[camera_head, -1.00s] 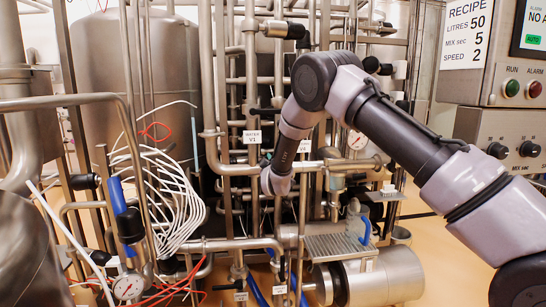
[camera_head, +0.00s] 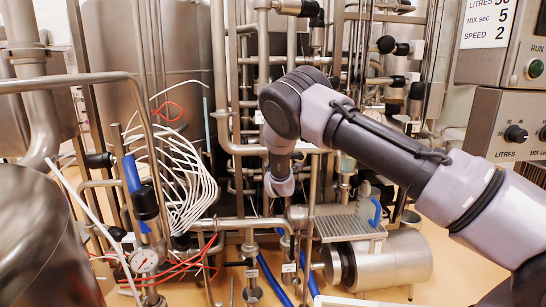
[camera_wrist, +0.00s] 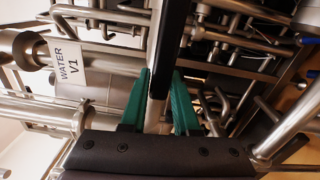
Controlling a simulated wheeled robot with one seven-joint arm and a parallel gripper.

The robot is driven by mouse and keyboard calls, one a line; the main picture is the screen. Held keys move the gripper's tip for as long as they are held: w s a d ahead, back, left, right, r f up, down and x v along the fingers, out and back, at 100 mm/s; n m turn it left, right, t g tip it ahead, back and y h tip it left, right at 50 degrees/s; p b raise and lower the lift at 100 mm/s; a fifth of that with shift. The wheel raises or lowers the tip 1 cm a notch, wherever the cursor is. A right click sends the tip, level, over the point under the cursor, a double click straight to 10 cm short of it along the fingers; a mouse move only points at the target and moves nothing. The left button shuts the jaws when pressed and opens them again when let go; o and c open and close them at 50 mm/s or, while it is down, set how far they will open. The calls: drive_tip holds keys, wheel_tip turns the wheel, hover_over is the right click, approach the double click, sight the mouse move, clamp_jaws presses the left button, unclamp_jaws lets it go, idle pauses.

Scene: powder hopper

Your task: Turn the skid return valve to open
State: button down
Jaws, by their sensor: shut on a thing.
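In the wrist view the green fingers of my gripper (camera_wrist: 159,100) are closed around a long black lever (camera_wrist: 168,45), which runs up and away between them. A white tag reading WATER V1 (camera_wrist: 68,64) hangs on a pipe to the left of the fingers in the wrist view. I see no readable tag for the skid return valve, so I cannot tell from lettering whether the held lever belongs to it.
Vertical pipes crowd around my wrist. A steel motor (camera_head: 395,262) and a ribbed step plate (camera_head: 343,227) lie to the lower right. A pressure gauge (camera_head: 144,261) and white hoses (camera_head: 185,185) are on the left. The control panel (camera_head: 515,125) stands at the right edge.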

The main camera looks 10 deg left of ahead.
drive_tip(key=shift+s+d+f, duration=0.1)
drive_tip(key=shift+s+f, duration=0.15)
drive_tip(key=shift+f, duration=0.75)
drive_tip(key=c, duration=0.7)
unclamp_jaws()
drive_tip(key=shift+w+f, duration=0.1)
drive_tip(key=shift+r, duration=0.25)
drive_tip(key=v, duration=1)
drive_tip(key=shift+s+r, duration=0.15)
drive_tip(key=shift+s, duration=0.15)
